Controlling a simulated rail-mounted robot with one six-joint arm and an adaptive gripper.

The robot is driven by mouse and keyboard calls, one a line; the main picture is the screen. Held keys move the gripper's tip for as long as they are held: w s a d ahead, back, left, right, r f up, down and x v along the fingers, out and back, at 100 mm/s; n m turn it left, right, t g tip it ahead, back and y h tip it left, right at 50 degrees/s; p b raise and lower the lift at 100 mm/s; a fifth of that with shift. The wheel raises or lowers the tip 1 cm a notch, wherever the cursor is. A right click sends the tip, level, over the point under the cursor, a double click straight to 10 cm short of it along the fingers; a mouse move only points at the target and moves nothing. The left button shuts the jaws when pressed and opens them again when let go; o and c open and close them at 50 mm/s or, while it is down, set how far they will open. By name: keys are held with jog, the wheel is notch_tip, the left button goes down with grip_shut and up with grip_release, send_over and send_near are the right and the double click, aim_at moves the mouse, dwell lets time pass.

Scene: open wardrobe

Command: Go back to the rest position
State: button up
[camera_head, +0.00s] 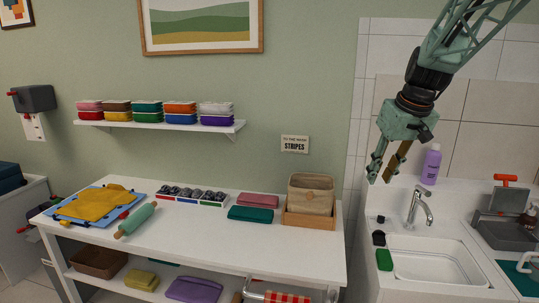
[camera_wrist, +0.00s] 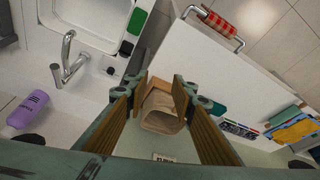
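My gripper (camera_head: 381,172) hangs at the upper right in the head view, in front of the tiled wall, above the gap between the white table and the sink. Its fingers point down and are apart, with nothing between them. In the wrist view my gripper (camera_wrist: 160,88) shows two ribbed brown finger pads with a clear gap. Through the gap I see the tan bin (camera_wrist: 162,112), well beyond the fingertips. The same tan bin (camera_head: 310,192) stands in a wooden tray (camera_head: 308,220) at the table's right end.
The white table (camera_head: 215,240) carries folded cloths, a divided tray and a rolling pin (camera_head: 137,220). A faucet (camera_head: 419,205), a purple bottle (camera_head: 431,165) and a sink (camera_head: 435,260) are at the right. A shelf (camera_head: 160,126) holds several coloured stacks. Air around my gripper looks free.

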jog(key=s+a+r, duration=0.2)
jog(key=s+a, duration=0.2)
jog(key=s, duration=0.8)
jog(key=s+a+r+m, duration=0.15)
jog(key=s+a, duration=0.25)
jog(key=s, duration=0.7)
jog(key=s+a+r+n, duration=0.1)
jog(key=s+a+r, duration=0.25)
jog(key=s, duration=0.85)
jog(key=s+f, duration=0.2)
jog(key=s, duration=0.5)
jog(key=s+a+f+m, duration=0.1)
jog(key=s+f, duration=0.2)
jog(key=s, duration=0.4)
jog(key=shift+h, duration=0.4)
jog(key=shift+a, duration=0.1)
